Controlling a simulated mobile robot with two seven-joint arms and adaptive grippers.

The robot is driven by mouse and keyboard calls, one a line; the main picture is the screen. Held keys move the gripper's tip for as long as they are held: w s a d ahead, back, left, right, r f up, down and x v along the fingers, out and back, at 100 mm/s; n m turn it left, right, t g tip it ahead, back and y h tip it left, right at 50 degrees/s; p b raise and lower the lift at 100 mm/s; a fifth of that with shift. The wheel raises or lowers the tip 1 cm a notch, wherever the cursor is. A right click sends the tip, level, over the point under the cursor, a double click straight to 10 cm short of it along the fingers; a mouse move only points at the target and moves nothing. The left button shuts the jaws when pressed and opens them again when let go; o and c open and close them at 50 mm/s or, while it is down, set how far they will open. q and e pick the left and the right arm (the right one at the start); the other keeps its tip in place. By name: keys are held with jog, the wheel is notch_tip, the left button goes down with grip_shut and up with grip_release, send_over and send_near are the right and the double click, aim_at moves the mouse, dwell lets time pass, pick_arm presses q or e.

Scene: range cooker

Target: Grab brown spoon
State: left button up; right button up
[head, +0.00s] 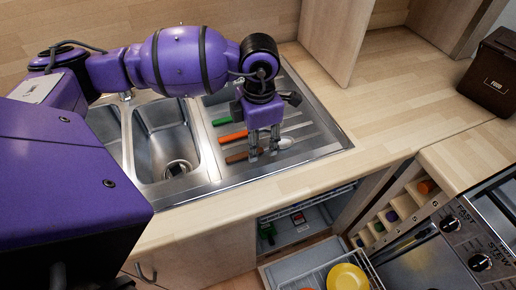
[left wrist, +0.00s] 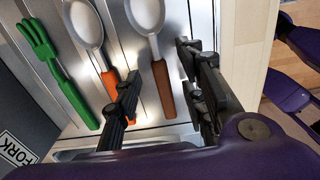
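The brown spoon, with a brown handle (head: 237,158) and a metal bowl, lies on the ribbed metal drainer beside the sink. In the left wrist view its handle (left wrist: 163,92) shows between the two fingers, with a gap on each side. My left gripper (head: 264,153) points down over the spoon with its fingers apart; it also shows in the left wrist view (left wrist: 160,98). The fingers hide part of the spoon in the head view. Whether the fingertips touch the drainer, I cannot tell. My right gripper is not in view.
An orange-handled spoon (left wrist: 84,27) lies beside the brown one, partly behind a finger. A green fork (left wrist: 47,62) lies farther left. The sink (head: 166,140) is left of the drainer. An open dishwasher with a yellow plate (head: 347,277) is below. The right counter is mostly clear.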

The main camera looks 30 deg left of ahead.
pick_arm(q)
jog(key=shift+f, duration=0.75)
grip_shut()
jog(key=shift+r, duration=0.1)
